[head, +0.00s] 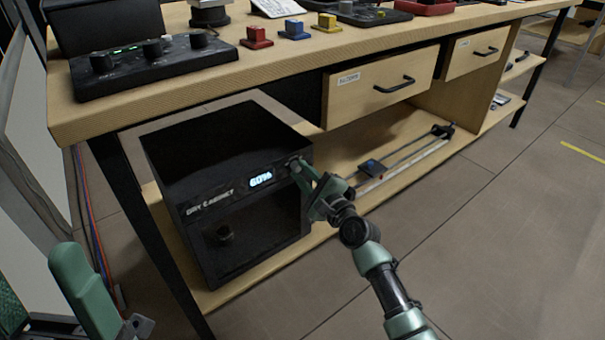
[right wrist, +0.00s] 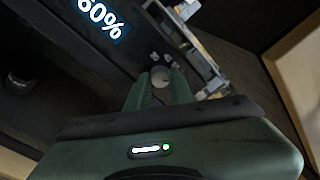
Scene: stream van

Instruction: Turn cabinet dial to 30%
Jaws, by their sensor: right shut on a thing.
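The black dry cabinet (head: 215,145) stands on the low shelf under the workbench. Its lit display (head: 261,179) seems to read 60%, and the right wrist view shows 60% on the display (right wrist: 102,18) more clearly. The small dial (head: 294,163) sits right of the display on the cabinet's front. My right gripper (head: 302,170) is shut on the dial, its fingers covering part of it. In the right wrist view the round end of the dial (right wrist: 161,75) shows between the fingertips.
The wooden bench top (head: 290,62) overhangs the cabinet, with drawers (head: 375,85) to the right. A rail with a small carriage (head: 372,167) lies on the shelf right of the cabinet. A bench leg (head: 150,230) stands at its left. The floor in front is clear.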

